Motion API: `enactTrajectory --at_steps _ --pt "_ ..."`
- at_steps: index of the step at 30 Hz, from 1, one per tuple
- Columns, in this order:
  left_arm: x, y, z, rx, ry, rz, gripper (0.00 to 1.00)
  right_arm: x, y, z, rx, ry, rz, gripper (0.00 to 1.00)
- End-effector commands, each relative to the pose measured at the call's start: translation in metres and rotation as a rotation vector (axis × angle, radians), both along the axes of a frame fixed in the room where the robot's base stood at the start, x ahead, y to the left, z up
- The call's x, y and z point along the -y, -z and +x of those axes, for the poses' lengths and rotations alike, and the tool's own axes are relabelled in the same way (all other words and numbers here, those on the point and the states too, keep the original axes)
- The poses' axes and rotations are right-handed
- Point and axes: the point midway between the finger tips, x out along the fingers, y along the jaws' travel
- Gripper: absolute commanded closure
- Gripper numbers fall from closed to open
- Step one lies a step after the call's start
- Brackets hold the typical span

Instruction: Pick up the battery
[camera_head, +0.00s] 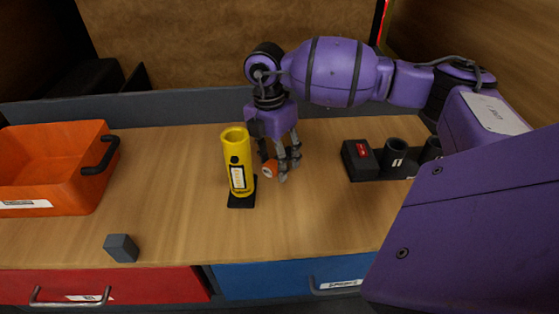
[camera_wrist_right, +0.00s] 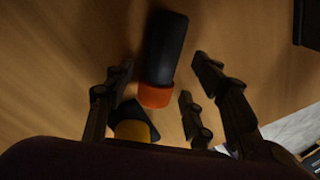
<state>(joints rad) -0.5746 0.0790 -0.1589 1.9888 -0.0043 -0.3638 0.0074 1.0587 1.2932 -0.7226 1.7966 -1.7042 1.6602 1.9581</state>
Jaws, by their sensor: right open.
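The battery, a dark cylinder with an orange end, lies on the wooden bench. In the head view only its orange end (camera_head: 269,168) shows clearly; fingers hide part of the rest. In the right wrist view the battery (camera_wrist_right: 163,55) lies between the spread fingers. My right gripper (camera_head: 281,163) is open above and around it, pointing down, with its fingers apart in the wrist view (camera_wrist_right: 160,88). Whether any finger touches the battery I cannot tell. My left gripper is out of view.
A yellow tube (camera_head: 238,165) stands upright on a black base just left of my right gripper. An orange bin (camera_head: 75,180) is at the left, a small grey block (camera_head: 121,248) at the front. A black holder (camera_head: 360,162) with cups stands at the right. The front middle bench is clear.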

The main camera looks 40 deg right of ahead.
Motion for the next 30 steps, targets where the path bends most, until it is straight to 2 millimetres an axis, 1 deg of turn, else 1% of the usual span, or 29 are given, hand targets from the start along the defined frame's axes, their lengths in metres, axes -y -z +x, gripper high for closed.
enactTrajectory --at_steps 3,12,14,15,23,26,30 --pt "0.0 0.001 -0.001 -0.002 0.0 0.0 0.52 0.0 0.0 0.0 0.0 0.0 0.0 0.51" --pt "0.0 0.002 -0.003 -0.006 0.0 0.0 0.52 0.0 0.0 0.0 0.0 -0.001 0.0 0.9" --pt "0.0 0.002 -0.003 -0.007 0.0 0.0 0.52 0.0 0.0 0.0 0.0 -0.001 0.0 0.98" --pt "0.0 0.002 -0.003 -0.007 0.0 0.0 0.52 0.0 -0.001 0.0 0.0 -0.001 0.0 1.0" --pt "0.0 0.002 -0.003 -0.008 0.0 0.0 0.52 0.0 -0.003 0.0 0.001 -0.001 -0.001 1.0" --pt "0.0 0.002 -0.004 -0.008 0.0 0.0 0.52 0.0 -0.009 0.001 0.001 -0.001 -0.001 1.0" --pt "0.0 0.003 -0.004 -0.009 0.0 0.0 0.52 0.0 -0.026 0.001 0.003 -0.001 0.0 1.0"
